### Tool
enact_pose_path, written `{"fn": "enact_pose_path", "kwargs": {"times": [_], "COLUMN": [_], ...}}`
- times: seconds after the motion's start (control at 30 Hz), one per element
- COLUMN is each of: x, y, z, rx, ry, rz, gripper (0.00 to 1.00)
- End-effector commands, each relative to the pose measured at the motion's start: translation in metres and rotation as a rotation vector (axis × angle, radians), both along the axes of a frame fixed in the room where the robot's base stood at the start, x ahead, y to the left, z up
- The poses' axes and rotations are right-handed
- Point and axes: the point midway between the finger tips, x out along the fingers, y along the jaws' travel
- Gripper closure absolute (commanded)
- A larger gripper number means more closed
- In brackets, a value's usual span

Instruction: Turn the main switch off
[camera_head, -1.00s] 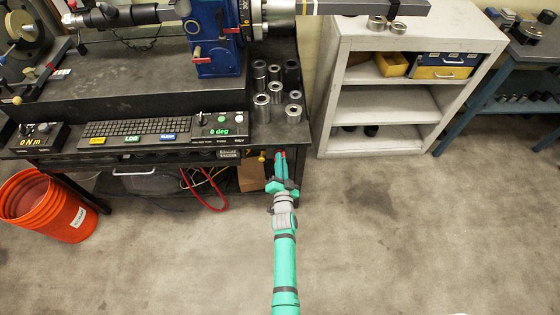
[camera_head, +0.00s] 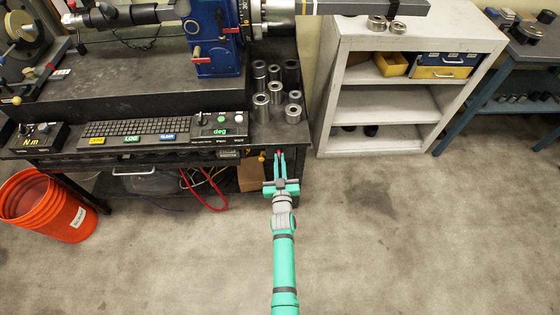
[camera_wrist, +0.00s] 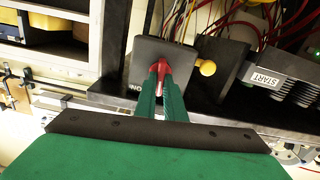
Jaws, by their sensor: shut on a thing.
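The main switch is a red handle (camera_wrist: 160,67) on a dark grey box (camera_wrist: 150,48) under the front edge of the bench, seen in the wrist view. An "ON" label shows partly beside the fingers. My gripper (camera_wrist: 162,78) is shut on the red handle, and its green fingers hide much of it. In the head view my gripper (camera_head: 280,156) reaches in at the bench's right front corner, with only a speck of red at its tips. The console's displays (camera_head: 220,132) read "deg" and "N m", with no digit that I can make out.
A yellow knob (camera_wrist: 207,67) sits just right of the switch box, with a START-labelled part (camera_wrist: 264,79) and several cables farther right. An orange bucket (camera_head: 80,215) stands at left. A grey shelf (camera_head: 385,105) stands at right. The floor around my arm is clear.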

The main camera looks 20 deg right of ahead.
Motion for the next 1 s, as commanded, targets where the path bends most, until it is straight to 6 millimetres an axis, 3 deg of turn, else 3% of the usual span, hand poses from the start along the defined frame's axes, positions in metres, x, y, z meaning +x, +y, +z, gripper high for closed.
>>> {"fn": "enact_pose_path", "kwargs": {"times": [0.5,1.0], "x": [-0.0005,0.0008], "y": [0.0009,0.0019], "z": [-0.0006,-0.0009], "rx": [-0.446,-0.664], "ry": [0.127,0.189], "rz": [-0.002,-0.002], "gripper": [1.00,1.00]}}
